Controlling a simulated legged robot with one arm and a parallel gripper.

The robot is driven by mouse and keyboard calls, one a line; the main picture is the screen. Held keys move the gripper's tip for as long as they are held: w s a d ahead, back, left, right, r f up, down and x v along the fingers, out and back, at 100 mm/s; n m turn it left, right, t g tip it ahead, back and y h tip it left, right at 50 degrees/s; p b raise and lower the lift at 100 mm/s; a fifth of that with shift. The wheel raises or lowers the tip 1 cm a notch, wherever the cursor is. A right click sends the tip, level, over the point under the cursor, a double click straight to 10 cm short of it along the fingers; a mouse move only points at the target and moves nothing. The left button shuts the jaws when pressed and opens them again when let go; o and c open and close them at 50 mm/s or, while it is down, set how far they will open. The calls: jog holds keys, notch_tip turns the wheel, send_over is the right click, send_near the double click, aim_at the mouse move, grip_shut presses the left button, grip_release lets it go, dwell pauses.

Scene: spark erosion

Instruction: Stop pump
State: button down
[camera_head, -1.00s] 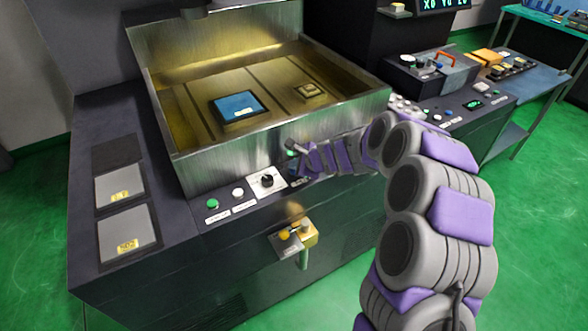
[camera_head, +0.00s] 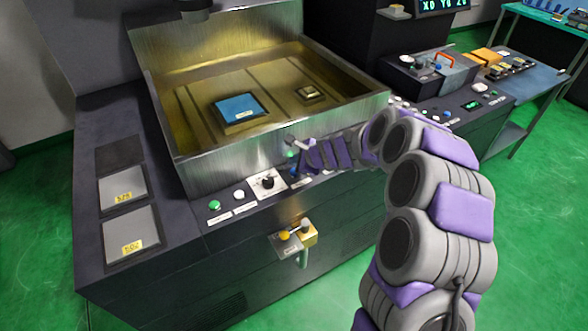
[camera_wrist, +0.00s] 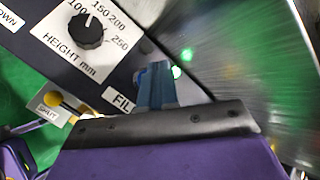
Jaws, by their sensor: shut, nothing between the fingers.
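In the wrist view, my gripper (camera_wrist: 154,76) has its blue fingers together and empty. The fingertips are over the control panel, just beside a glowing green light (camera_wrist: 177,72); I cannot tell whether they touch it. The same green light (camera_head: 291,155) shows in the head view at the foot of the tank wall, next to my wrist. A label starting "FIL" (camera_wrist: 120,100) is partly hidden by the gripper. No label reading "pump" is legible. To the left is a black height dial (camera_wrist: 88,31), also in the head view (camera_head: 267,182).
A metal tank (camera_head: 205,165) with a blue block (camera_head: 237,107) inside stands behind the panel. A green button (camera_head: 214,205) and a white button (camera_head: 239,195) are left of the dial. A yellow-handled valve (camera_head: 304,233) juts from the front. Another control panel (camera_head: 462,108) is at right.

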jog(key=shift+r+p, duration=1.75)
jog(key=shift+r, duration=0.4)
jog(key=shift+f, duration=0.1)
